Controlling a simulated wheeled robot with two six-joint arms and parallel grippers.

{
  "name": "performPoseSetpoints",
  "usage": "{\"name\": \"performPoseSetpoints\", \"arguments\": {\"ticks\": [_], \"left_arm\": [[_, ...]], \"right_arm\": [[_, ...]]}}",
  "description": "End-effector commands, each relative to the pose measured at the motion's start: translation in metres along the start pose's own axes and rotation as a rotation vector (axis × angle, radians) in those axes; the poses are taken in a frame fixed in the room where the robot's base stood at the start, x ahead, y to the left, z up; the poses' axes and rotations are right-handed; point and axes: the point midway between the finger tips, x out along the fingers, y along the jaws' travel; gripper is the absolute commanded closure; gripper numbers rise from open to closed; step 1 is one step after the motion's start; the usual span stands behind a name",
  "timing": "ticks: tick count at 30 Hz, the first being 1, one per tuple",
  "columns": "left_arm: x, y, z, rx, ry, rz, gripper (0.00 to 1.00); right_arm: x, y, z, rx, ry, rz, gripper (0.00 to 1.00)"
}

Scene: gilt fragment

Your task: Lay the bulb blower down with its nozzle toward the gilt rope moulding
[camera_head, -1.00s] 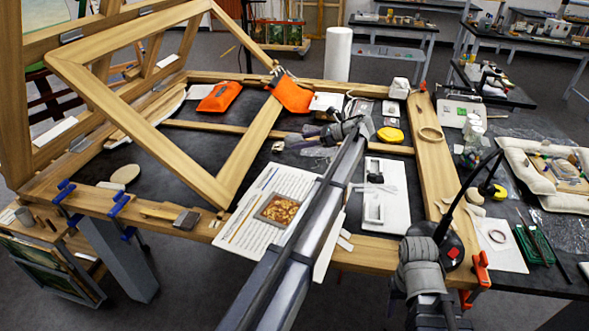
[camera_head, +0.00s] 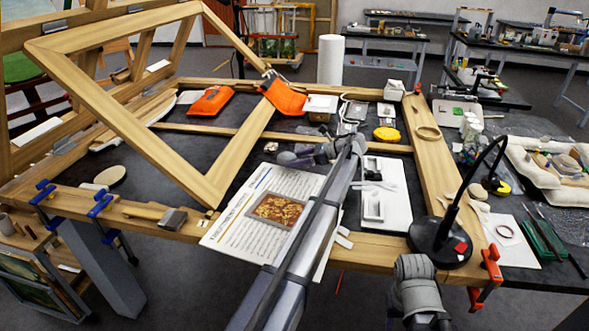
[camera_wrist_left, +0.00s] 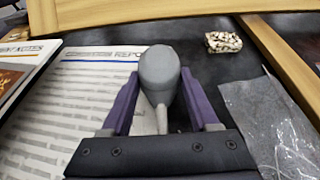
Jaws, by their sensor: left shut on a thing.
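My left gripper (camera_wrist_left: 162,100) is shut on the grey bulb blower (camera_wrist_left: 160,75), with a purple finger on each side. In the left wrist view the blower's rounded bulb points away from the wrist and its thin nozzle points back toward it. In the head view my left gripper (camera_head: 300,157) reaches leftward just above the printed sheet's upper edge. A small whitish piece with brown-gold markings (camera_wrist_left: 222,42) lies ahead and to the right of the blower; I cannot tell if it is the gilt rope moulding. My right gripper is not visible; only part of my right arm shows.
A printed sheet (camera_head: 232,232) with a gilt-coloured picture (camera_head: 278,210) lies at the front. Clear plastic film (camera_wrist_left: 265,125) lies right of the gripper. A white tray (camera_head: 398,207), a yellow disc (camera_head: 387,134) and a black lamp base (camera_head: 440,242) stand rightward. A large wooden frame (camera_head: 130,145) leans left.

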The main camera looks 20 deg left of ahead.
Motion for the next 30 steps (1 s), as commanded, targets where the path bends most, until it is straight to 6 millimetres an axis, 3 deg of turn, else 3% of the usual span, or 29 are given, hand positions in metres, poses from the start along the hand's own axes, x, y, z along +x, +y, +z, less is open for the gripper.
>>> {"name": "performPoseSetpoints", "arguments": {"ticks": [1, 3, 16, 17, 24, 30], "left_arm": [[0.0049, 0.0, -0.0119, 0.0, 0.0, 0.0, 0.95], [0.0064, 0.0, -0.0153, 0.0, 0.0, 0.0, 0.95], [0.0074, 0.0, -0.0179, 0.0, 0.0, 0.0, 0.95], [0.0069, 0.0, -0.0168, 0.0, 0.0, 0.0, 0.37], [0.0066, 0.0, -0.0162, 0.0, 0.0, 0.0, 0.1], [0.0067, 0.0001, -0.0162, 0.0, 0.0, 0.0, 0.09]], "right_arm": [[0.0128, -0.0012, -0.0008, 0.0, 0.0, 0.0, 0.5], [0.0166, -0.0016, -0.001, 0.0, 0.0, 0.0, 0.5], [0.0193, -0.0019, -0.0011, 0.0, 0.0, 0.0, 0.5], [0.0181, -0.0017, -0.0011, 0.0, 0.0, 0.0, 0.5], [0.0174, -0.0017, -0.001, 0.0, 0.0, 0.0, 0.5], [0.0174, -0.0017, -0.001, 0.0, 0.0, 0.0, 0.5]]}}
